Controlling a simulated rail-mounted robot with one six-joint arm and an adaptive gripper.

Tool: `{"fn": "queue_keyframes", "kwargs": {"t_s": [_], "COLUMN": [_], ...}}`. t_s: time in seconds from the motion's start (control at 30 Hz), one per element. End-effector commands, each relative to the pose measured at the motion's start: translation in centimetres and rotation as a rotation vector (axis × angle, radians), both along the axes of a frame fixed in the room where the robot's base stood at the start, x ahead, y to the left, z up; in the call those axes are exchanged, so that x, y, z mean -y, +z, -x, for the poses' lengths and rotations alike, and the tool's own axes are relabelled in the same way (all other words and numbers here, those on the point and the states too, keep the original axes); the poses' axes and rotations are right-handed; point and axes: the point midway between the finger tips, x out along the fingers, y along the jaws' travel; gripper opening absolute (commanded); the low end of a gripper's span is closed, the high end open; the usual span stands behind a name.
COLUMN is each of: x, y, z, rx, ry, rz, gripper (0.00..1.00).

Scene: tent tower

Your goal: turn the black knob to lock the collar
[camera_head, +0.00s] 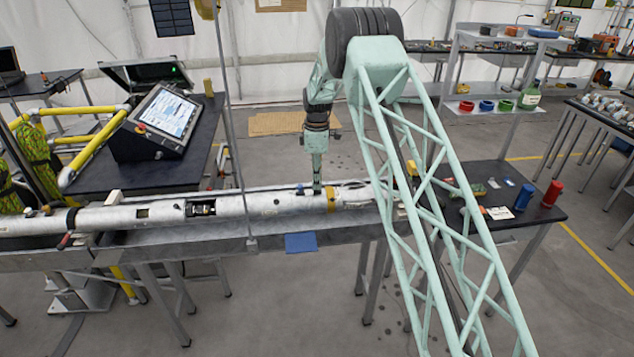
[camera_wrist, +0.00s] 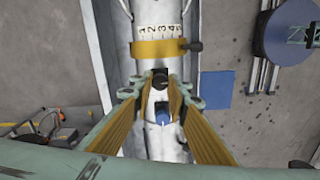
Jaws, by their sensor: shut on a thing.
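The silvery tube (camera_head: 270,203) lies along the bench and runs up through the wrist view (camera_wrist: 145,14). A yellow collar (camera_wrist: 158,49) is around it, with a dark peg (camera_wrist: 192,46) sticking out at its right; the collar also shows in the head view (camera_head: 331,200). A black knob (camera_wrist: 160,79) sits on the tube just below the collar in the wrist view. My gripper (camera_wrist: 161,82) points down at the tube, its fingertips shut on the black knob; it is just left of the collar in the head view (camera_head: 317,186). The fingers partly hide the knob's sides.
A blue round part (camera_wrist: 163,114) sits on the tube between my fingers, below the knob. A numbered scale (camera_wrist: 160,31) is marked beside the collar. A blue cloth (camera_head: 300,243) lies at the bench's front edge. A console (camera_head: 168,112) stands behind at left.

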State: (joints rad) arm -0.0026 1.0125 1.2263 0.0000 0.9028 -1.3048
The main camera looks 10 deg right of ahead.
Motion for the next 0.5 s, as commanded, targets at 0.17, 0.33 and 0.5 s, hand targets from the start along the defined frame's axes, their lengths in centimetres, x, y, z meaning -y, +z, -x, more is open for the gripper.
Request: {"fn": "queue_keyframes", "kwargs": {"t_s": [0.17,0.33,0.5], "x": [0.00,0.00,0.01], "y": [-0.07,-0.14,-0.18], "z": [-0.01,-0.01,0.00], "rx": [0.000,0.000,0.000], "ry": [-0.034,-0.101,-0.203], "rz": [0.000,0.000,0.000], "gripper": [0.04,0.04,0.04]}}
